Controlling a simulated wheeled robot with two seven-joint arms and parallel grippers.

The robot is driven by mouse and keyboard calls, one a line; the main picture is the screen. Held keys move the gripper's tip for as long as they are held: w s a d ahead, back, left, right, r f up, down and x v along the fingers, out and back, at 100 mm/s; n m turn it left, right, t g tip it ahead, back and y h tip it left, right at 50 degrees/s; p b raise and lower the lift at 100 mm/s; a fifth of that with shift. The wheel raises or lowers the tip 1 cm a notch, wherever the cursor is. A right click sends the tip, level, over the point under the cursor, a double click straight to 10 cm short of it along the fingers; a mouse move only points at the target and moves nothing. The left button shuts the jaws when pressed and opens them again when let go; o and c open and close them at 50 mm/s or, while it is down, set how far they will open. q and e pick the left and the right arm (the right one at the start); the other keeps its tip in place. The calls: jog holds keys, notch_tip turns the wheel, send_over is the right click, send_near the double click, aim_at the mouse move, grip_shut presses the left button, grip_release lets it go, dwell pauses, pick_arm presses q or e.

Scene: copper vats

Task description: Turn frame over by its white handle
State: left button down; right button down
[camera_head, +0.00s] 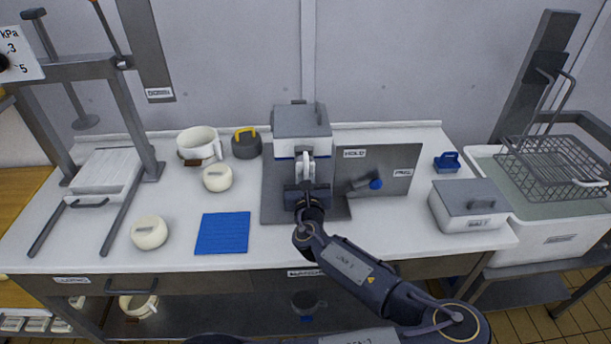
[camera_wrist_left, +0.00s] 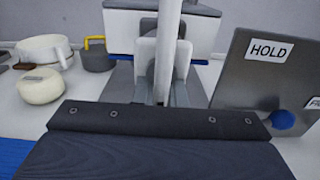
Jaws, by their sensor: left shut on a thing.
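The frame (camera_head: 301,122) is a boxy grey-topped piece with a white lower part and a thin blue line, upright on a grey metal stand (camera_head: 277,204) at the middle of the bench. Its white handle (camera_head: 305,165) faces me. My left gripper (camera_head: 306,184) is shut on the handle; its fingers are partly hidden in the head view. In the left wrist view, the white handle (camera_wrist_left: 166,50) stands upright between the fingers, with the frame (camera_wrist_left: 203,30) behind it. My right gripper is not in view.
A grey panel labelled HOLD (camera_head: 388,158) with a blue knob (camera_head: 376,184) stands just right. White cheeses (camera_head: 149,233), a blue mat (camera_head: 222,232) and a white pot (camera_head: 199,142) lie left. A lidded box (camera_head: 468,206) and wire basket (camera_head: 556,166) are right.

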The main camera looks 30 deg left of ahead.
pick_arm(q)
jog(key=shift+f, duration=0.25)
jog(key=c, duration=1.5)
grip_release()
jog(key=shift+r, duration=0.15)
jog(key=shift+b+v, duration=0.9)
jog(key=shift+v, duration=3.05)
